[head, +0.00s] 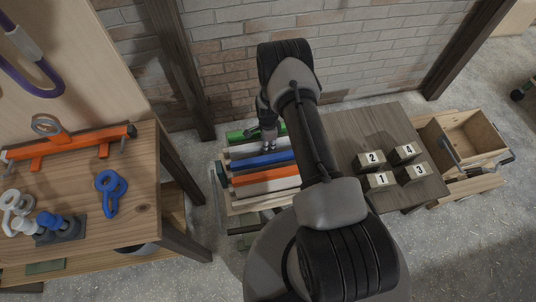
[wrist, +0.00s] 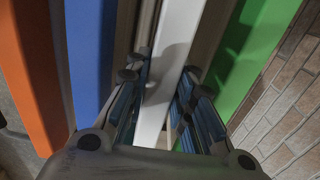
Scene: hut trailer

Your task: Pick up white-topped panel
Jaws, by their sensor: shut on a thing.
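The white-topped panel (wrist: 180,30) stands on edge between a blue panel (wrist: 90,45) and a green panel (wrist: 258,50) in the wrist view. In the head view the white-topped panel (head: 243,149) lies in a wooden rack (head: 238,208). My gripper (wrist: 165,78) is shut on this panel, with one finger on each side of its top edge. In the head view my gripper (head: 270,150) is over the rack, partly hidden by my arm. I cannot tell whether the panel is clear of the rack.
An orange panel (head: 265,175) and another white one (head: 266,188) lie in the same rack. Right of it, a dark table (head: 355,125) holds numbered blocks (head: 380,181). A wooden workbench (head: 133,172) stands left. A brick wall (head: 350,45) is behind.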

